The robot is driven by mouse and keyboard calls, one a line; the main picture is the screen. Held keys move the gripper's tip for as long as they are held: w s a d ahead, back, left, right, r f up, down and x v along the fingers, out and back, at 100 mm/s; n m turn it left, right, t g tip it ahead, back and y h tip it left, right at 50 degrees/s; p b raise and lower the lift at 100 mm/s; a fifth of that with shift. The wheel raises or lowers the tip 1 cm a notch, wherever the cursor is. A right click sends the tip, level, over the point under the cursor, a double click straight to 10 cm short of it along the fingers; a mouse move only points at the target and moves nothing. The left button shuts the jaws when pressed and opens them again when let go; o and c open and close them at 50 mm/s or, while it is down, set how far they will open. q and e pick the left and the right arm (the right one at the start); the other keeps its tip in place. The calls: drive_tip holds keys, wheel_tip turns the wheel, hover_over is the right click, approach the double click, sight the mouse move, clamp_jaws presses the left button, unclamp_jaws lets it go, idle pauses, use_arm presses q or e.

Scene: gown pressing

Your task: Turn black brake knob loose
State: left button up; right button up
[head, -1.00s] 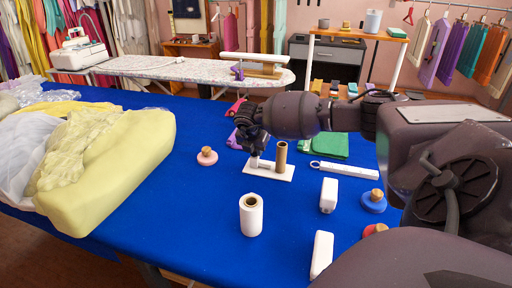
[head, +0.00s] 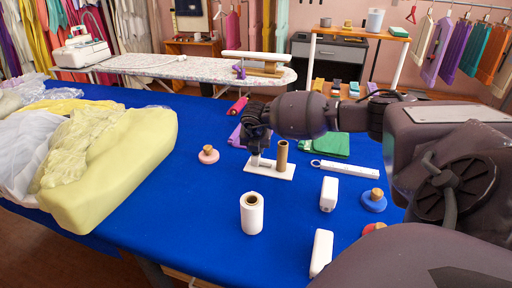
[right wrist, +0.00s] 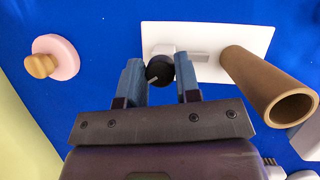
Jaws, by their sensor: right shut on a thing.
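The black brake knob (right wrist: 159,71) shows in the right wrist view, on a white post on a white base plate (right wrist: 230,40). A brown tube (right wrist: 262,85) stands upright on the same plate. In the head view the plate (head: 283,173) and tube (head: 282,157) are near the middle of the blue table, and my gripper hides the knob. My right gripper (right wrist: 161,78) is shut on the knob, one finger on each side of it. It also shows in the head view (head: 258,155), just left of the tube. My left gripper is not in view.
A white roll (head: 252,213), a pink disc with a wooden knob (head: 208,155), white blocks (head: 328,194) and a blue disc (head: 373,203) lie around the plate. Yellow and white cloth (head: 110,160) covers the table's left. The blue table between cloth and roll is clear.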

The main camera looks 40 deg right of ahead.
drive_tip(key=o, duration=0.9)
drive_tip(key=shift+w, duration=0.1)
drive_tip(key=shift+r, duration=0.1)
drive_tip(key=shift+a+r, duration=0.1)
drive_tip(key=shift+r, duration=0.15)
drive_tip(key=p+v, duration=0.1)
drive_tip(key=v, duration=0.9)
drive_tip(key=shift+p, duration=0.4)
drive_tip(key=shift+r, duration=0.1)
